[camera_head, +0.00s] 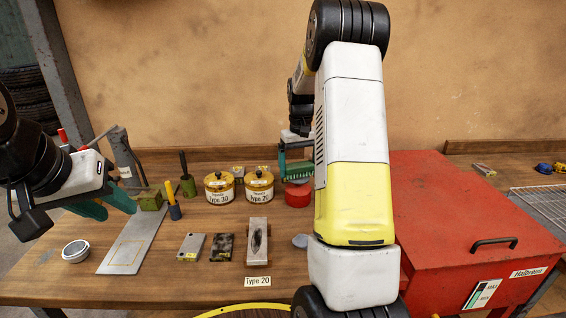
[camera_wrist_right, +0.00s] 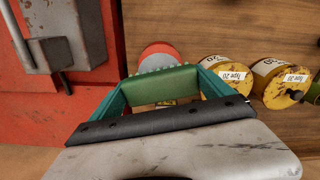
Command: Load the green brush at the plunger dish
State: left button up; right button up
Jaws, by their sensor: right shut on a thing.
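The green brush (camera_head: 296,172) is held in my right gripper (camera_wrist_right: 165,90), whose teal fingers are shut on its two ends. The red round dish (camera_head: 298,194), which looks like the plunger dish, stands on the bench just below the brush in the head view. In the wrist view the dish (camera_wrist_right: 160,50) is partly hidden behind the brush; contact cannot be told. My left gripper (camera_head: 108,206) is open and empty above the bench's left side.
Two yellow tins (camera_head: 219,189) labelled Type 30 and Type 20 stand left of the dish. A large red cabinet (camera_head: 470,205) stands to the right. My right arm hides the bench middle.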

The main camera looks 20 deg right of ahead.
aim_at(299, 165)
jog(key=shift+f, duration=0.8)
dwell(1.1)
dwell(0.5)
jog(key=shift+r, duration=3.55)
